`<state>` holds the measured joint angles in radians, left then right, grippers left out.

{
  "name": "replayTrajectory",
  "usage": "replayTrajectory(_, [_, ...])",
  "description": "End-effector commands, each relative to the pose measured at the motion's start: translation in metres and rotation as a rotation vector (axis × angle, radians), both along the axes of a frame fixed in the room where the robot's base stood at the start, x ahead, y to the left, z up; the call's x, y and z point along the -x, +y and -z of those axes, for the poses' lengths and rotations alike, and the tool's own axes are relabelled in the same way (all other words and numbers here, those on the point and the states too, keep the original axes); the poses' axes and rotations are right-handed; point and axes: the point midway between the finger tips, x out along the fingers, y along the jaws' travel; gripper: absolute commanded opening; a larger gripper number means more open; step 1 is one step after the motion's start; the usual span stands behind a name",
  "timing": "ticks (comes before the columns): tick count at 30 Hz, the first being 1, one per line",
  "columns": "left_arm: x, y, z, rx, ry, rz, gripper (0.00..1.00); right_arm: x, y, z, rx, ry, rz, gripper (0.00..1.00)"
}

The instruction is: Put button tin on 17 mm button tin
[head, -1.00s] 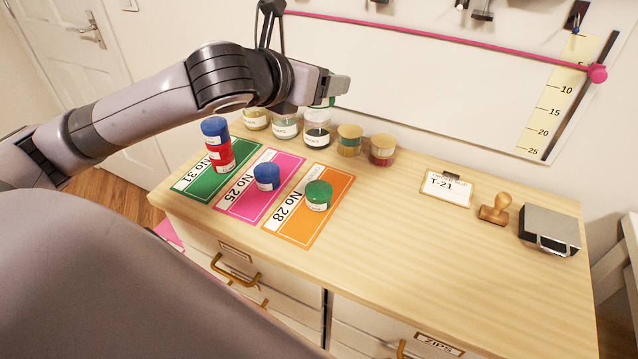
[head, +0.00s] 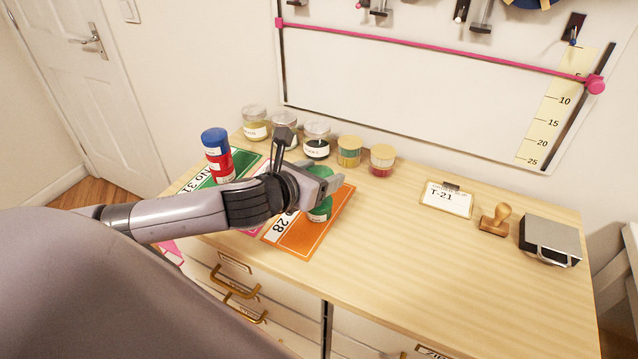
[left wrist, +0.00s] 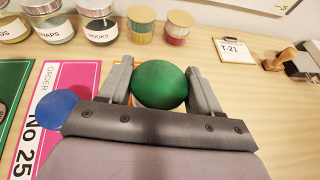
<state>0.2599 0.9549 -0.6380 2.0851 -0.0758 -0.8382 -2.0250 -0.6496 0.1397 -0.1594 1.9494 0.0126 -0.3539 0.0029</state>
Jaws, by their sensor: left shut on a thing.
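My left gripper (head: 318,184) is shut on a green-topped button tin (head: 320,171) above the orange No 28 card (head: 303,238). The held tin's round green top shows between the two fingers in the left wrist view (left wrist: 160,84). Directly below it in the head view is another green tin (head: 319,214) with a white label, standing on the orange card and partly hidden by the gripper. The two tins look lined up, but I cannot tell if they touch. The size print is too small to read. My right gripper is not in view.
A blue tin stacked on red (head: 217,155) stands on the green No 31 card. Several jars (head: 316,139) line the back. A clipboard (head: 446,199), stamp (head: 495,219) and metal box (head: 550,239) stand right.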

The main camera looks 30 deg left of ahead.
Motion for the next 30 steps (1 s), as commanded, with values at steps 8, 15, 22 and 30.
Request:
replayTrajectory(8, [0.000, 0.000, 0.025, 0.000, -0.001, 0.000, 0.30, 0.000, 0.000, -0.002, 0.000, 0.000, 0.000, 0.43])
replayTrajectory(15, [0.000, 0.000, 0.026, 0.000, -0.001, 0.000, 0.30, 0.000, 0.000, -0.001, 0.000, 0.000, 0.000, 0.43])
replayTrajectory(22, [0.000, 0.000, 0.028, 0.001, 0.000, 0.000, 0.89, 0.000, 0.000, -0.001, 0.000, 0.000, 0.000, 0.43])
replayTrajectory(30, [0.000, 0.000, 0.025, 0.000, 0.000, 0.000, 0.89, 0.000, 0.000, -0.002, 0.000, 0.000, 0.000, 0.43])
